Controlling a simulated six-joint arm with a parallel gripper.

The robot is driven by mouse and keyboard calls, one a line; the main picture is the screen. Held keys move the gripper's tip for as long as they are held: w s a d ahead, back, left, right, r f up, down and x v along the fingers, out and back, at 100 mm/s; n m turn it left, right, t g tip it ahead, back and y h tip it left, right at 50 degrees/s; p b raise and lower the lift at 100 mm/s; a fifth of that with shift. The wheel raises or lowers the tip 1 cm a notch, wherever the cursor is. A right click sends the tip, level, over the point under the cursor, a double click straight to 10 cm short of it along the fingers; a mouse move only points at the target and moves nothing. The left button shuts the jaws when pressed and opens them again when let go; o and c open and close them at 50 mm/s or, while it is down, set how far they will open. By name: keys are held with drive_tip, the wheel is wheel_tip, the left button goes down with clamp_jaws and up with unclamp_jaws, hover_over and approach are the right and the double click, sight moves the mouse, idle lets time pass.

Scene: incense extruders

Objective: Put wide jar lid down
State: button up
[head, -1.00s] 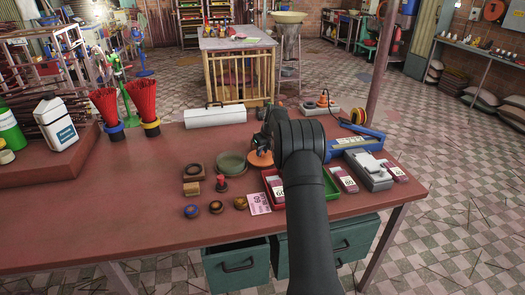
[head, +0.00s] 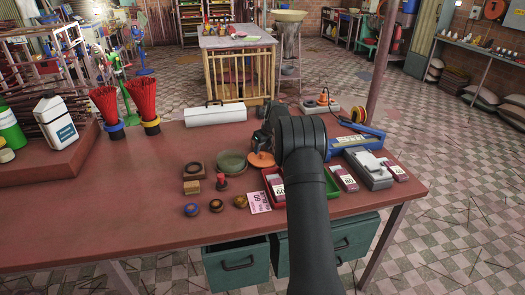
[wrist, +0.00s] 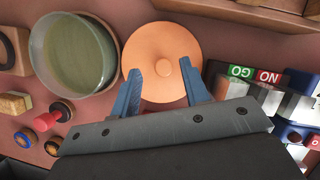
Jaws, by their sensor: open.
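The wide jar lid is an orange disc (head: 261,159) with a small raised knob. It lies flat on the red table, just right of the green wide jar (head: 232,162). In the wrist view the lid (wrist: 158,38) is in front of my gripper (wrist: 160,75), whose two blue fingers are spread with the knob between them and apart from it. My gripper is open and empty above the lid. In the head view my gripper (head: 262,140) is partly hidden by my arm. The green jar (wrist: 75,55) is open on top in the wrist view.
Red trays (head: 268,174) holding boxes are right of the lid, partly behind my arm. A red-handled stamp (head: 222,183) and small round pieces (head: 216,206) stand in front of the jar.

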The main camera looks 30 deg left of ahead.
drive_tip(key=v, duration=1.1)
drive_tip(key=x, duration=1.2)
drive_tip(key=shift+f, duration=0.45)
drive_tip(key=shift+r, duration=0.45)
